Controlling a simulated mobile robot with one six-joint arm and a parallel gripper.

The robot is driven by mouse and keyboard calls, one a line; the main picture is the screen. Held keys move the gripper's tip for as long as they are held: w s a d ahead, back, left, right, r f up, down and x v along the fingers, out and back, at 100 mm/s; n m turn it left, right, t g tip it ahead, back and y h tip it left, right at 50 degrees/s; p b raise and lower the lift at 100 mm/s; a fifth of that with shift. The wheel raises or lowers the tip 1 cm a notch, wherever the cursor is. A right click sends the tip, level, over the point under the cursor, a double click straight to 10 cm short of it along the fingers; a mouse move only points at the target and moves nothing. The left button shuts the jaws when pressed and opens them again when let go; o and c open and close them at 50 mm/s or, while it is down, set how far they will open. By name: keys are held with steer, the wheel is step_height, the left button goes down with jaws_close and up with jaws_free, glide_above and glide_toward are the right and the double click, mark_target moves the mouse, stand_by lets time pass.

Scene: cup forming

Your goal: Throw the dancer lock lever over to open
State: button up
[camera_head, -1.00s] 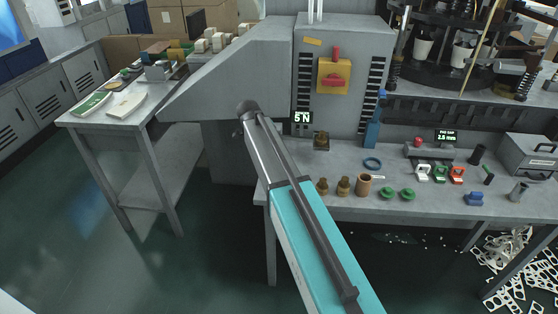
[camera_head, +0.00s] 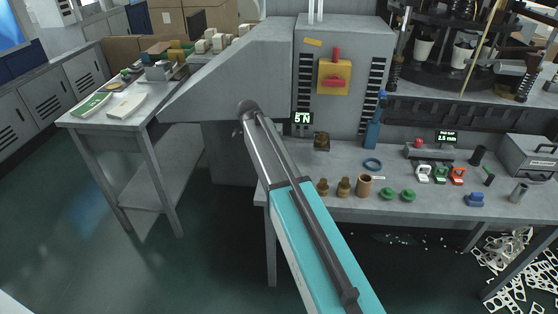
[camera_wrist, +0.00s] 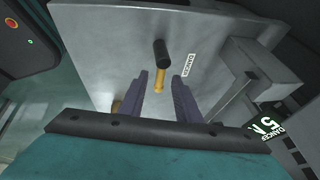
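The dancer lock lever shows in the wrist view as a black knob (camera_wrist: 161,53) on a brass-coloured shaft (camera_wrist: 158,82). It stands out from a light grey panel (camera_wrist: 105,45), beside a white label reading DANCER (camera_wrist: 188,64). My gripper (camera_wrist: 160,77) is open, with its two purple fingers apart. The shaft appears between the fingertips, with a gap on each side; I cannot tell how deep it lies between them. The knob shows beyond the tips. In the head view the lever and my gripper are hidden.
A "5 N" display (camera_wrist: 268,126) is at the right of the wrist view and also on the machine in the head view (camera_head: 302,118). Grey housing (camera_wrist: 245,80) stands right of the lever. A bench (camera_head: 330,205) with small parts is right of my arm.

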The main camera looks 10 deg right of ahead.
steer(key=b+v, duration=0.1)
steer(key=v, duration=1.2)
steer(key=shift+a+r, duration=0.15)
steer(key=shift+r, duration=0.2)
steer(key=shift+f, duration=0.1)
